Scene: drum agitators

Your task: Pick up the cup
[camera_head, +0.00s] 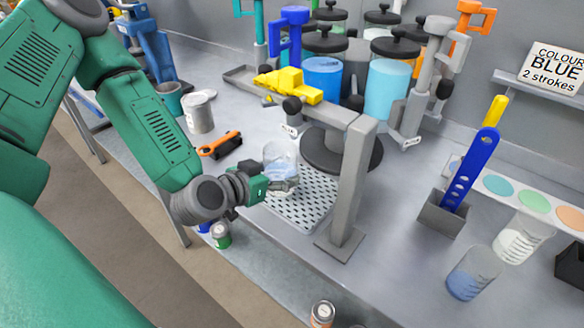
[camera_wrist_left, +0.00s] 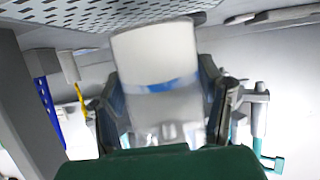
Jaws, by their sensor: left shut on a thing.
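The cup (camera_head: 279,158) is a clear beaker with some pale blue in it, above the perforated drip tray (camera_head: 312,215) in the head view. My left gripper (camera_head: 284,184) reaches in from the left and is shut on the cup's lower part. In the left wrist view the cup (camera_wrist_left: 158,62) sits between the two dark fingers (camera_wrist_left: 164,108), with a blue band across it. The fingers hide part of its sides. I cannot tell whether its base touches the tray. My right gripper is not in view.
A second beaker (camera_head: 473,272) with blue liquid is at the lower right. Lidded drums (camera_head: 322,78) stand behind.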

